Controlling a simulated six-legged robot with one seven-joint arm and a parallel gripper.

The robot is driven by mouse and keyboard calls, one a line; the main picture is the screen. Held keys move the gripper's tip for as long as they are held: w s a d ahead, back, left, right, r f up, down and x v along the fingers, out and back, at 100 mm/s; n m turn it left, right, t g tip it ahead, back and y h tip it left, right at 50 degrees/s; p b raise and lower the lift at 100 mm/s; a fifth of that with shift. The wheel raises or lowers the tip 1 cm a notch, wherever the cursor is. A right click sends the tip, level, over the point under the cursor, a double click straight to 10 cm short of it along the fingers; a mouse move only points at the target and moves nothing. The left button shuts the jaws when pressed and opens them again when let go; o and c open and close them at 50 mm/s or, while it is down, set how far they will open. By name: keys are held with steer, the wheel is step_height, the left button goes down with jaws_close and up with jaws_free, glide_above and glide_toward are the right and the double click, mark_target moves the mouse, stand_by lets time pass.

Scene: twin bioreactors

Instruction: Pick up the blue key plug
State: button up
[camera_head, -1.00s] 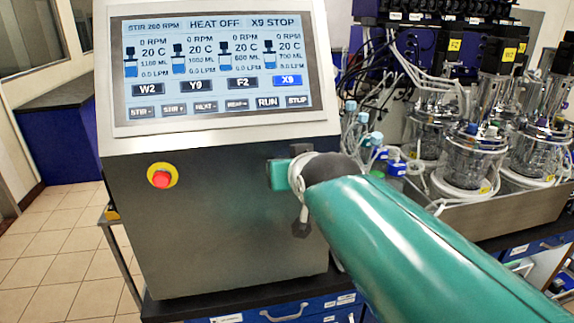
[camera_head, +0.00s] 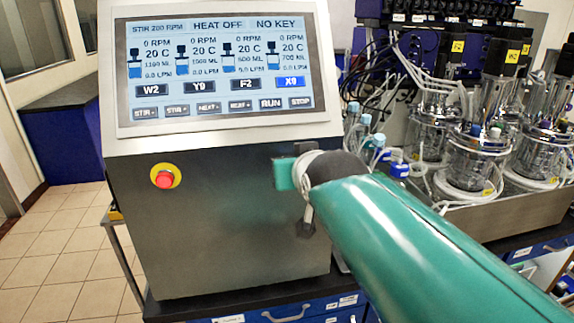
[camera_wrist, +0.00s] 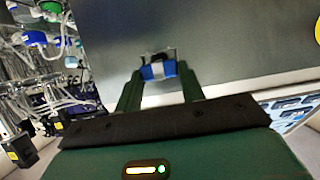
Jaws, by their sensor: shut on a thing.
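The blue key plug (camera_wrist: 158,71) shows in the wrist view between the two finger ends of my gripper (camera_wrist: 158,76). The fingers are shut on it. A dark opening with a pale frame shows just beyond the plug on the grey panel; whether the plug is clear of it I cannot tell. In the head view my gripper (camera_head: 287,172) is at the front of the grey console (camera_head: 225,225), right of the red button, and my arm hides the plug. The console screen (camera_head: 222,68) reads "NO KEY" at its top right.
A red emergency button (camera_head: 164,179) on a yellow ring is on the console front, left of my gripper. Glass bioreactor vessels (camera_head: 473,160) with tubes stand in a metal tray at the right. A blue drawer unit (camera_head: 285,312) is below. Open tiled floor (camera_head: 55,240) lies at the left.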

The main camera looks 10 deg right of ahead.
step_height(320, 180, up, 6)
steer(key=r, duration=0.1)
steer(key=s, duration=2.5)
steer(key=shift+f, duration=0.45)
